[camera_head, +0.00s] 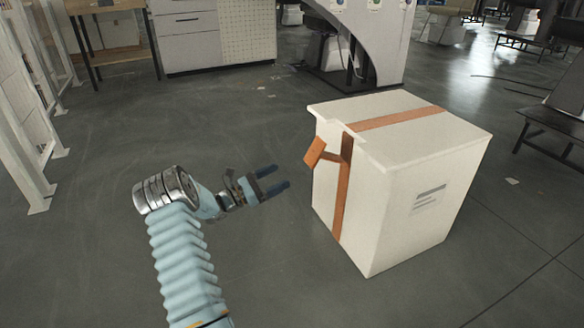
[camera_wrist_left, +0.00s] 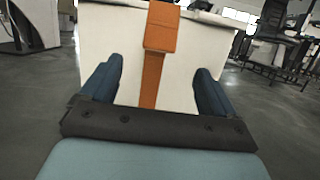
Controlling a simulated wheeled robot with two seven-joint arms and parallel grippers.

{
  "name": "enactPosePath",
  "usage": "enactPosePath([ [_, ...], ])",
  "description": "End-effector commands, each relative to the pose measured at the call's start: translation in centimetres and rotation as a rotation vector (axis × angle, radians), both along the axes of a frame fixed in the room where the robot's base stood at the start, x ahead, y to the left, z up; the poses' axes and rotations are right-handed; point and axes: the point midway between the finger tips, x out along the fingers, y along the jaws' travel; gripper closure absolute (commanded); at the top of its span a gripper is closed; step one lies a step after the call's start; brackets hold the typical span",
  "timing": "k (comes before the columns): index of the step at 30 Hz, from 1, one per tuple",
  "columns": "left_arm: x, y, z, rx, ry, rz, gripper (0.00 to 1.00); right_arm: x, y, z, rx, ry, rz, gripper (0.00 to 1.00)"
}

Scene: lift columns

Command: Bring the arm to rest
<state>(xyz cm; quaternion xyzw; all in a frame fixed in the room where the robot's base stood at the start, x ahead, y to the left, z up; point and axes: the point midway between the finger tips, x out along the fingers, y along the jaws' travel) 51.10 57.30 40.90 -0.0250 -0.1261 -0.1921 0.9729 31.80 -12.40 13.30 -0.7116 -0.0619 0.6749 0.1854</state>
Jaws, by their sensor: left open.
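My left gripper (camera_head: 276,179) is open and empty in the head view. Its dark blue fingers point right, toward a large white box (camera_head: 425,215) with an orange strap (camera_head: 345,190). An orange tab (camera_head: 315,151) sticks out from the box's near left edge. The fingertips are apart from the box, a short way to its left. In the left wrist view the two fingers (camera_wrist_left: 155,85) are spread wide. The box (camera_wrist_left: 110,42) and the orange tab (camera_wrist_left: 162,27) show ahead between and beyond them. My right gripper is in neither view.
A grey cabinet (camera_head: 215,35) and a wooden table (camera_head: 100,10) stand at the back left. A white railing (camera_head: 25,110) runs along the left edge. A grey machine (camera_head: 385,45) stands behind the box. The grey floor (camera_head: 100,250) around my left arm is clear.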

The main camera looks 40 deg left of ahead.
Motion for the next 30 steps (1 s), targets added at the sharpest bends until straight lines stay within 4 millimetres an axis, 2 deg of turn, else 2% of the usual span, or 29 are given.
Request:
enactPosePath([
  [3, -1.3, 0.6, -0.3, 0.001, 0.0, 0.001, 0.11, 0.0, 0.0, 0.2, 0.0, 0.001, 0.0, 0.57],
  [6, -1.9, 0.8, -0.5, 0.001, -0.001, 0.0, 0.11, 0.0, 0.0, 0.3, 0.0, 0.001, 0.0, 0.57],
  [24, -2.0, 0.8, -0.6, 0.001, 0.001, -0.002, 0.11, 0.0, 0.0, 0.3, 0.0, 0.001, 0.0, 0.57],
  [27, -1.4, -0.5, -1.5, 0.008, 0.031, -0.024, 0.11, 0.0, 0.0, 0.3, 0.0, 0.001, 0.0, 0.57],
  [29, -0.6, -2.3, -2.9, 0.023, 0.077, -0.06, 0.11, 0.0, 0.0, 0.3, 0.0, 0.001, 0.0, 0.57],
  [30, 0.0, -4.1, -4.2, 0.04, 0.121, -0.094, 0.11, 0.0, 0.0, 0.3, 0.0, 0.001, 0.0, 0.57],
])
